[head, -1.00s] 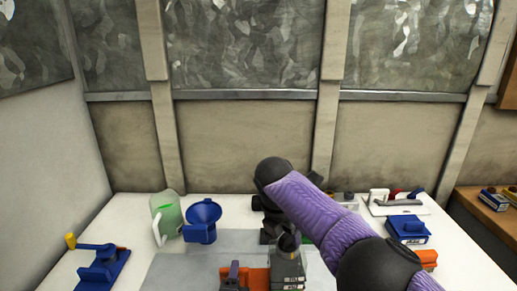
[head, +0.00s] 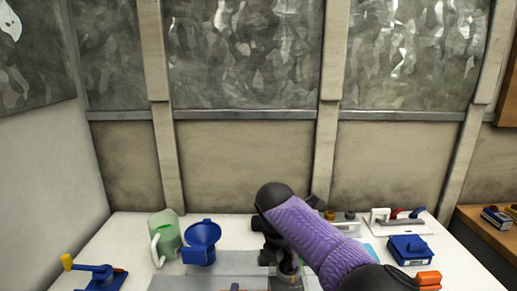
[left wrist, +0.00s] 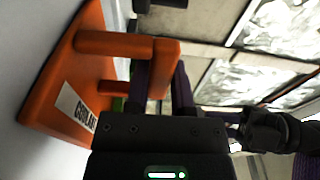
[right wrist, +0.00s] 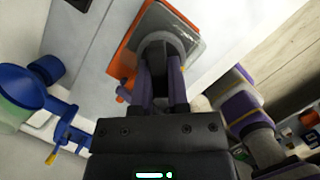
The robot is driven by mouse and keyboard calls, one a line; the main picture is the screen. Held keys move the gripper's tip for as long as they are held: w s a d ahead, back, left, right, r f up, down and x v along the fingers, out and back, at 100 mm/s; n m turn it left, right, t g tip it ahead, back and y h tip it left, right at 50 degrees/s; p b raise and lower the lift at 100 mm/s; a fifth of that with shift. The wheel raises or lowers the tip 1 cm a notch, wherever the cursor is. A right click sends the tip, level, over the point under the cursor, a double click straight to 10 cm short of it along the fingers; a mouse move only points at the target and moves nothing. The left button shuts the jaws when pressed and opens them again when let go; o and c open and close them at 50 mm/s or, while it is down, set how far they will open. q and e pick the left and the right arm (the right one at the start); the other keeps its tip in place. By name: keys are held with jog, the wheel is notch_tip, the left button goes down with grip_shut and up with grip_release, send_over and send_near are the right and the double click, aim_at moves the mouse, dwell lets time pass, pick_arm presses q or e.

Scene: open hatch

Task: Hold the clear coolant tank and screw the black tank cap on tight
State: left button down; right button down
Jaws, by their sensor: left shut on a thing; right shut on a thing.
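The coolant tank shows in the right wrist view as a greyish clear body (right wrist: 186,27) with an orange part (right wrist: 125,62) beside it. The dark round cap (right wrist: 160,45) sits on top of the tank, partly covered by my right gripper (right wrist: 162,66), which is shut on it from above. In the head view my right gripper (head: 284,262) is over the tank, mostly behind my purple arm. In the left wrist view my left gripper (left wrist: 163,75) is shut on the tank's orange handle part, beside an orange plate (left wrist: 60,90) with a coolant label. The cap's thread is hidden.
A blue clamp-like tool (head: 100,276) is at front left. A blue box (head: 409,248) and a white rack (head: 395,222) are at right. A wall closes off the back.

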pick_arm(q)
jog(key=shift+r, duration=0.1)
pick_arm(e)
jog(key=shift+s+f, duration=0.1)
jog(key=shift+f, duration=0.1)
jog(key=c, duration=0.5)
grip_release()
jog(key=shift+c, duration=0.2)
jog(key=shift+r, duration=0.1)
jog(key=v, duration=0.3)
jog(key=w+v, duration=0.1)
jog(key=v, duration=0.1)
jog(key=d+v, duration=0.1)
jog(key=v, duration=0.2)
jog(key=shift+w+r, duration=0.15)
jog(key=shift+r, duration=0.4)
pick_arm(q)
grip_release()
